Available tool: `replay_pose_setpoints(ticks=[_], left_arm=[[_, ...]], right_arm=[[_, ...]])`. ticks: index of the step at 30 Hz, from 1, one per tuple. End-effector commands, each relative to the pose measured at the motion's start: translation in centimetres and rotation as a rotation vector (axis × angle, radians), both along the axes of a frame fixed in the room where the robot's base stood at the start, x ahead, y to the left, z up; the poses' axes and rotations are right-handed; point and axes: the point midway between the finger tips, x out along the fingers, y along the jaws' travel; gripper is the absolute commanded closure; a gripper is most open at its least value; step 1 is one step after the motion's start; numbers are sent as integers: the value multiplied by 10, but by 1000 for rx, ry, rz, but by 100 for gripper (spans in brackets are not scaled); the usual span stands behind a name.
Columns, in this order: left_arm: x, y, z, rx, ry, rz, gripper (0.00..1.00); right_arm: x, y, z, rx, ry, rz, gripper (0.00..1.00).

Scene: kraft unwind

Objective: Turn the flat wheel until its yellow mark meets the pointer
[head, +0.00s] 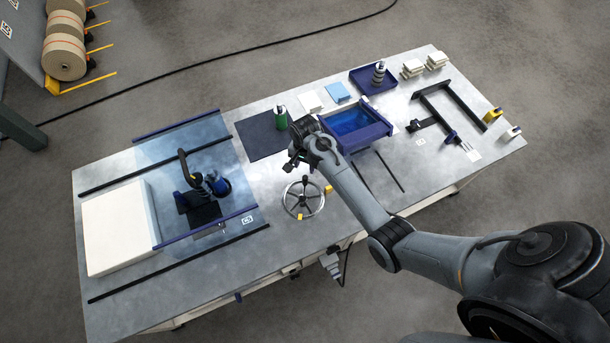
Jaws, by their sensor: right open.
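The flat wheel (293,187), a grey spoked handwheel, lies near the front edge of the table, left of centre. A small yellow patch (300,216) shows on its near rim. Another yellow piece (328,189) sits at or just beyond its right rim. I cannot tell for sure which is the mark and which belongs to the pointer; the two are clearly apart. My right gripper (293,162) is above and behind the wheel, open, with nothing seen in it. Whether it is over the rim or beyond it is hard to tell. My left gripper is not in view.
A blue bin (384,131) stands behind my right forearm. A green bottle (281,119) and a dark mat (256,137) lie behind the gripper. A clear-topped station with blue rails (180,125) and a white block (115,228) fill the left. The table front around the wheel is clear.

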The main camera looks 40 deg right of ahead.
Motion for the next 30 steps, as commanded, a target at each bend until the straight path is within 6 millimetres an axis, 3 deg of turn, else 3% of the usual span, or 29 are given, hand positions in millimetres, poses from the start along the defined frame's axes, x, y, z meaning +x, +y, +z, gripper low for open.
replay_pose_setpoints(ticks=[18,30], left_arm=[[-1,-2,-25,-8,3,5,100],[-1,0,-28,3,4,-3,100]], right_arm=[[0,-1,-89,0,1,0,52],[0,0,-103,0,0,0,52]])
